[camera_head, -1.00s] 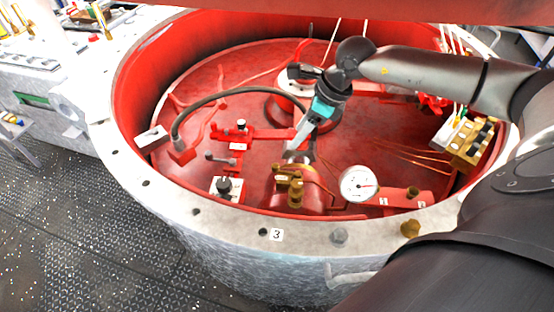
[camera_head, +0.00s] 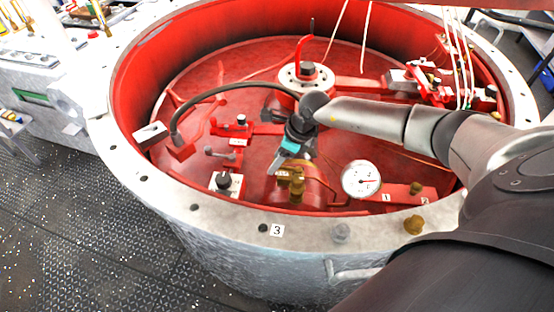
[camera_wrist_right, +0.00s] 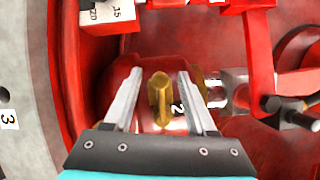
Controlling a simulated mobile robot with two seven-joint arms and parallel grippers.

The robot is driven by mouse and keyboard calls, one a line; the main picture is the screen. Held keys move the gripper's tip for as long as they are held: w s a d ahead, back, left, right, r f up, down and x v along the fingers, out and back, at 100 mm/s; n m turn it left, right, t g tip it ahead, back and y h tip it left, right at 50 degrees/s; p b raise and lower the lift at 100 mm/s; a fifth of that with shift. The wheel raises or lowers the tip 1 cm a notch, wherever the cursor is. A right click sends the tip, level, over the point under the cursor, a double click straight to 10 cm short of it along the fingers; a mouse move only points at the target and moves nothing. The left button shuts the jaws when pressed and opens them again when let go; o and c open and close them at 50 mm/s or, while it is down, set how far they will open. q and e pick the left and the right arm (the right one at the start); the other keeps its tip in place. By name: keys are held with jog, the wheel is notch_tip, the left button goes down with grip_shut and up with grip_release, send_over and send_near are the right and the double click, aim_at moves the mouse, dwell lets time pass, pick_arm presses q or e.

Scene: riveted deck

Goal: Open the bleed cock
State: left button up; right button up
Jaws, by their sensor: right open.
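The bleed cock appears to be the brass valve (camera_head: 297,188) low in the red well, near the front wall. In the right wrist view its brass handle (camera_wrist_right: 160,98) lies between my two fingers, with a gap on each side. A label "2" is beside it. My right gripper (camera_head: 277,167) is open and points down just behind the brass valve in the head view; it also shows in the right wrist view (camera_wrist_right: 159,74). I cannot tell how far the fingertips are above the handle. My left gripper is not in view.
A white pressure gauge (camera_head: 361,180) stands right of the valve, and a black selector knob (camera_head: 224,181) on a white plate stands left. A black hose (camera_head: 205,97) arcs across the well. The pale round rim (camera_head: 190,210) surrounds everything.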

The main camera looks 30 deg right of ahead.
grip_shut()
dwell(0.5)
dwell(1.0)
